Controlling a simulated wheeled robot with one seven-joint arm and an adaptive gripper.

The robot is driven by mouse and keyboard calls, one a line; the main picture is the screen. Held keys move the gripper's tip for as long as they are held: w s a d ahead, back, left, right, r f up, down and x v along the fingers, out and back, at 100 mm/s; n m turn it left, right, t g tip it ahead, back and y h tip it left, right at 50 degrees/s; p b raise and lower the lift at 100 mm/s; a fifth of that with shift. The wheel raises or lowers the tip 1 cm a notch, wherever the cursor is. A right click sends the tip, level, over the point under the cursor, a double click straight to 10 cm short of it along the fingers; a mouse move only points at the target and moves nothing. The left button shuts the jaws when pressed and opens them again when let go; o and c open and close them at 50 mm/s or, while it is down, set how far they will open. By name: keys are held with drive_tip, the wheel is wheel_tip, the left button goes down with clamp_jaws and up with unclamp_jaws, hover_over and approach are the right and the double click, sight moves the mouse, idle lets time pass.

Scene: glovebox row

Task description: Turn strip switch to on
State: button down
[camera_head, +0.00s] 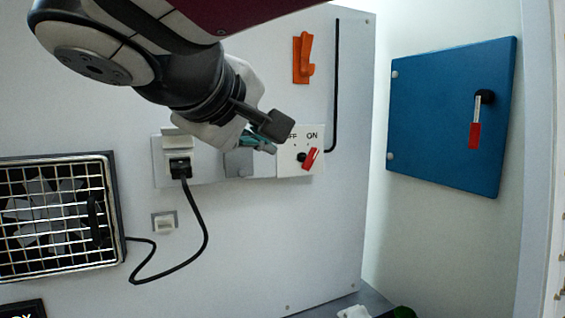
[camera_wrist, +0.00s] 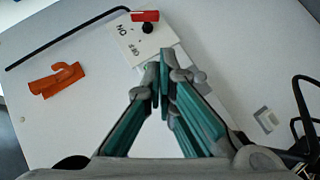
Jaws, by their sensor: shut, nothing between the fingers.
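The strip switch (camera_head: 289,165) is a white plate marked OFF at left and ON at right, at the right end of the wall strip. Its black knob (camera_head: 302,157) carries a red handle (camera_head: 312,158), which shows right of the knob, below the word ON. In the wrist view the switch plate (camera_wrist: 148,44) is just beyond the fingertips, with the red handle (camera_wrist: 145,16) at the top. My gripper (camera_head: 268,149) is shut and empty, left of the knob; its closed tips also show in the wrist view (camera_wrist: 160,62). They appear apart from the handle.
An orange hook (camera_head: 303,58) and a black rod (camera_head: 334,90) are above the switch. A plug (camera_head: 180,167) with a black cable is left on the strip. A caged fan (camera_head: 55,215) is lower left. A blue cabinet (camera_head: 440,120) hangs right. The panel below the switch is clear.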

sight(310, 159)
drive_tip(key=shift+d+r+x, duration=0.1)
drive_tip(key=shift+d+x, duration=0.1)
drive_tip(key=shift+x, duration=1.9)
drive_tip(key=shift+d+r+x, duration=0.1)
drive_tip(key=shift+d+x, duration=0.15)
drive_tip(key=shift+x, duration=1.9)
drive_tip(key=shift+d+x, duration=0.2)
drive_tip(key=shift+x, duration=1.9)
drive_tip(key=shift+s+f+n+t, duration=0.1)
drive_tip(key=shift+n+t, duration=0.2)
drive_tip(key=shift+d+f+b, duration=0.1)
drive_tip(key=shift+f+b, duration=0.05)
drive_tip(key=shift+b, duration=0.45)
